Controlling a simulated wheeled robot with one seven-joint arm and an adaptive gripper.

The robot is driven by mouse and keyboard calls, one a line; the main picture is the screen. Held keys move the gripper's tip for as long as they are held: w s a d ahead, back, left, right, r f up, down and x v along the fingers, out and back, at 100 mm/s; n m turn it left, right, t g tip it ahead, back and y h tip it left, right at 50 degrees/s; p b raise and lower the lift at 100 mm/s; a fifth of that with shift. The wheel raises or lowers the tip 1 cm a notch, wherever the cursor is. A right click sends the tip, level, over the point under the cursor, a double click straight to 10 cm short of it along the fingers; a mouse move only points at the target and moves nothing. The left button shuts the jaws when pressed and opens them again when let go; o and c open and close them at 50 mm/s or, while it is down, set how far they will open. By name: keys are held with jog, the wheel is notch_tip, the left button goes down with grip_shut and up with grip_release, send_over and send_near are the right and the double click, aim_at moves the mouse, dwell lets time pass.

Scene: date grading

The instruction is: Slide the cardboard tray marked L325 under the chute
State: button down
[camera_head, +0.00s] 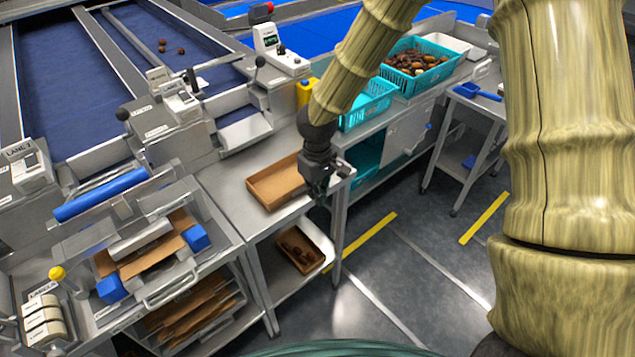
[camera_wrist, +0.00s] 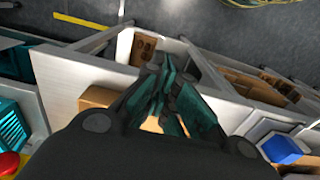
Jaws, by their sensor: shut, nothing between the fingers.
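A cardboard tray (camera_head: 262,197) sits on the steel table, empty as far as I can see; no L325 marking is readable. It also shows behind the fingers in the wrist view (camera_wrist: 97,97), partly hidden by my gripper. My gripper (camera_head: 322,192) is shut and empty at the tray's right end, over the table's front right corner; contact cannot be told. A metal chute (camera_head: 245,132) slopes down from the blue sorting lane, behind and left of the tray.
A second cardboard tray (camera_head: 323,244) with dates stands on the lower shelf. Teal crates (camera_head: 372,103) stand right of the table, one full of dates. A tray-folding station with blue blocks (camera_head: 197,238) is at left. Floor in front is free.

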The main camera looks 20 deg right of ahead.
aim_at(308, 201)
jog(key=shift+w+a+f+p, duration=0.25)
jog(key=shift+w+f+p, duration=0.15)
jog(key=shift+w+f, duration=0.2)
jog(key=shift+w+a+f+p, duration=0.2)
jog(key=shift+w+f+p, duration=0.2)
jog(key=shift+w+f, duration=0.2)
jog(key=shift+w+a+f+p, duration=0.25)
jog(key=shift+w+f+p, duration=0.15)
jog(key=shift+w+f, duration=0.2)
